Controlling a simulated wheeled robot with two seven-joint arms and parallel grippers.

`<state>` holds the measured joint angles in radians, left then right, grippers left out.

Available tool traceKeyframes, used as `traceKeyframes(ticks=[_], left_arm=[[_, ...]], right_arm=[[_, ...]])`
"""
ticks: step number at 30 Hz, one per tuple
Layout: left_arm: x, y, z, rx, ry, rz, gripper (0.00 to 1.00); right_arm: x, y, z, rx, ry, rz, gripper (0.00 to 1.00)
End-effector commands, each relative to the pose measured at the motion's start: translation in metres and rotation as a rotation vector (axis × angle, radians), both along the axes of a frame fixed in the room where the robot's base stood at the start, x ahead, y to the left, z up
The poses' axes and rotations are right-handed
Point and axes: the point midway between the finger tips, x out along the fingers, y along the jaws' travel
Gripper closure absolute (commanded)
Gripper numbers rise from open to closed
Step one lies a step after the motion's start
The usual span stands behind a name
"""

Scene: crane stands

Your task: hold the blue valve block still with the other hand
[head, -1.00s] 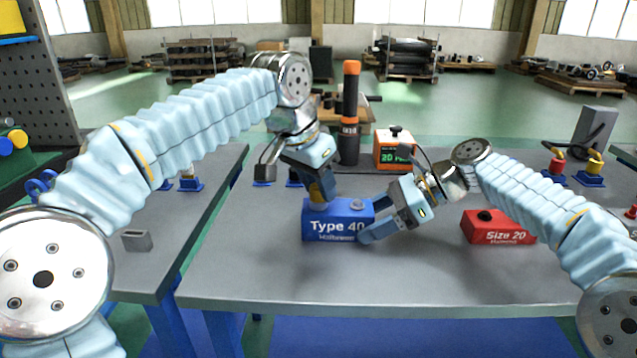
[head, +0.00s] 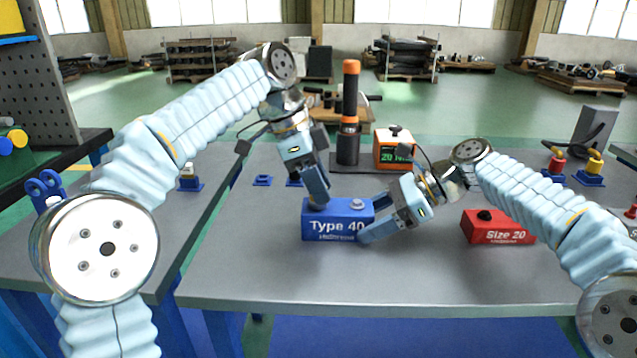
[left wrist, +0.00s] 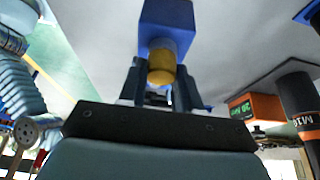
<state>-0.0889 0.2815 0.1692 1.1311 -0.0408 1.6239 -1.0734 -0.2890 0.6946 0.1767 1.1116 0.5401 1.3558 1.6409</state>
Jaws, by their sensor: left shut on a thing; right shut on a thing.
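The blue valve block (head: 345,232), lettered "Type 40", sits upright on the middle table. It also shows in the left wrist view (left wrist: 167,18). My right gripper (head: 368,232) is shut on the block at its right end, low by the front corner. My left gripper (head: 318,198) is at the top left of the block, pointing down. In the left wrist view its fingers (left wrist: 160,85) stand either side of a yellow round part (left wrist: 161,66) at the block's top, and it is shut on that part. The head view hides the yellow part behind the fingers.
A red "Size 20" block (head: 497,229) lies to the right, close to my right forearm. Behind stand a black and orange upright tool (head: 349,115) and an orange display box (head: 395,150). Yellow and red knobs on blue bases sit far right. The table front is clear.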

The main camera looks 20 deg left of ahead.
Motion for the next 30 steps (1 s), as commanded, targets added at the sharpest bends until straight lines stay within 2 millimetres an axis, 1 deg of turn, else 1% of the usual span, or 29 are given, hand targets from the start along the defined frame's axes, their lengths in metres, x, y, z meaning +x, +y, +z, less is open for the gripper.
traceKeyframes(ticks=[1, 9, 11, 15, 18, 20, 25, 26, 30], left_arm=[[0.0, -0.0002, -0.0036, 0.003, 0.009, -0.021, 1.0], [-0.0001, -0.0001, -0.0046, 0.006, 0.01, -0.038, 1.0], [0.0004, 0.0, -0.0047, 0.006, 0.01, -0.097, 1.0], [0.0011, -0.0002, -0.0055, 0.003, 0.011, -0.336, 1.0], [0.0006, -0.0003, -0.0049, 0.003, 0.009, -0.45, 1.0], [-0.0001, -0.0001, -0.0045, 0.003, 0.009, -0.475, 1.0], [-0.0005, 0.0002, -0.0041, 0.004, 0.008, -0.474, 1.0], [-0.0005, 0.0002, -0.0041, 0.004, 0.008, -0.474, 0.64], [-0.0004, 0.0003, -0.0033, 0.004, 0.005, -0.472, 0.43]], right_arm=[[0.001, -0.0001, 0.001, 0.003, -0.002, -0.004, 0.73], [0.001, -0.0002, 0.0011, 0.003, -0.003, -0.004, 0.73], [0.0009, -0.0002, 0.0011, 0.003, -0.003, -0.004, 0.73], [0.001, -0.0003, 0.0013, 0.003, -0.003, -0.004, 0.73], [0.0011, -0.0004, 0.0013, 0.003, -0.003, -0.004, 0.73], [0.0011, -0.0004, 0.0013, 0.003, -0.003, -0.004, 0.73], [0.0011, -0.0004, 0.0013, 0.003, -0.003, -0.004, 0.73], [0.0012, -0.0004, 0.0012, 0.003, -0.004, -0.005, 0.73], [0.0009, -0.0003, 0.0011, 0.003, -0.003, -0.004, 0.73]])
